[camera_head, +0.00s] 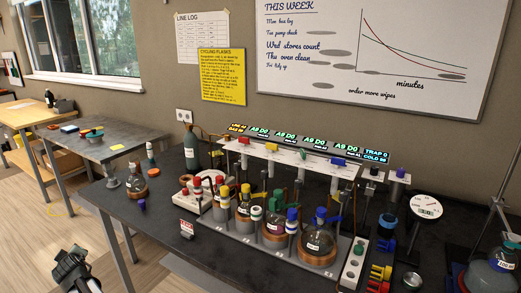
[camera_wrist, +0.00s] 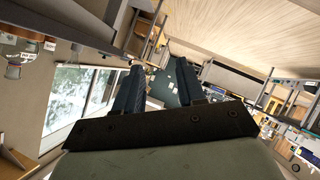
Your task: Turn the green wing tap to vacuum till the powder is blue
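A white manifold rail (camera_head: 262,153) runs above the dark bench and carries red, yellow, green and blue taps. The green wing tap (camera_head: 309,155) sits on the rail between the yellow tap (camera_head: 280,148) and the blue tap (camera_head: 338,162). Its exact handle direction is too small to read. Several flasks stand below, including a round flask (camera_head: 318,241) on a brown ring; powder colour cannot be made out. My gripper (camera_head: 72,268) is at the lower left, far from the taps. In the wrist view its two fingers (camera_wrist: 160,85) are apart with nothing between them.
A lit display strip (camera_head: 300,141) stands behind the rail. A round dial (camera_head: 426,207) and a blue ring-shaped item (camera_head: 388,223) are to the right. A small flask (camera_head: 137,188) stands on the bench's left. The floor at left is mostly free.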

